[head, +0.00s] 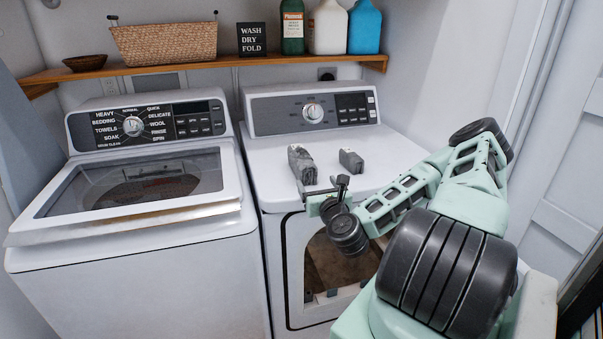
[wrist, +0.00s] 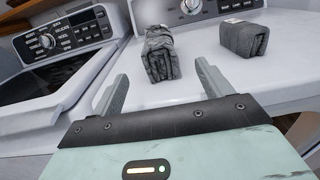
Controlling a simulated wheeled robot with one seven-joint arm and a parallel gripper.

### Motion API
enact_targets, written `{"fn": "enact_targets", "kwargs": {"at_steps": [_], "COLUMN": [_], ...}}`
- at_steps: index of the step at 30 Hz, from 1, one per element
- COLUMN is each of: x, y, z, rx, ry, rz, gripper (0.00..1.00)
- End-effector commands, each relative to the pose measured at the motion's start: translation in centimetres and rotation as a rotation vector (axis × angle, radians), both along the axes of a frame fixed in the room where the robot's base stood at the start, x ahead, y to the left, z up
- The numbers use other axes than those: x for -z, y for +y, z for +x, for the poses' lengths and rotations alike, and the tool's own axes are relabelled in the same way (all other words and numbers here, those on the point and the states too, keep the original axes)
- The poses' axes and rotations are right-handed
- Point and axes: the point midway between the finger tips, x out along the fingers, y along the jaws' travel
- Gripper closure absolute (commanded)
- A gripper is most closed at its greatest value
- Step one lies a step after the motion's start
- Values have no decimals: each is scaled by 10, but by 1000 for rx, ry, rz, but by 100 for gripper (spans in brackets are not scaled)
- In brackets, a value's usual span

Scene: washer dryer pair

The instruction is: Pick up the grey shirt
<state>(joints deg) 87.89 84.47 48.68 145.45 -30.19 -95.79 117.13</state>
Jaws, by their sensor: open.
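Two folded grey cloth bundles lie on the white dryer top (head: 270,165). The left bundle (head: 301,166) is taller and a little lumpy, and the right bundle (head: 350,160) is smaller. I cannot tell for sure which one is the grey shirt. My gripper (head: 341,184) is open and empty at the front edge of the dryer top. In the wrist view, the left bundle (wrist: 160,55) shows ahead, between the lines of my open fingers (wrist: 161,71), and apart from them. The right bundle (wrist: 243,39) lies outside my right finger.
The washer (head: 130,235) stands left of the dryer, its glass lid closed. The dryer's control panel (head: 312,113) rises behind the bundles. A wooden shelf (head: 210,67) above holds a basket (head: 165,42), a sign and bottles. The dryer top around the bundles is clear.

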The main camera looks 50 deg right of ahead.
Motion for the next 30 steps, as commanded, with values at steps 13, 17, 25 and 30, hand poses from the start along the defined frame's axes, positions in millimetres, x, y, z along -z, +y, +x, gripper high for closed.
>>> {"fn": "enact_targets", "kwargs": {"at_steps": [13, 17, 25, 30], "x": [6, 1, -1, -2], "y": [-13, -17, -39, -44], "z": [20, 28, 61, 71], "rx": [0, -2, 0, -1], "ry": [0, 0, 2, 2], "rz": [-4, -4, -1, -2], "gripper": [22, 22, 22, 22]}}
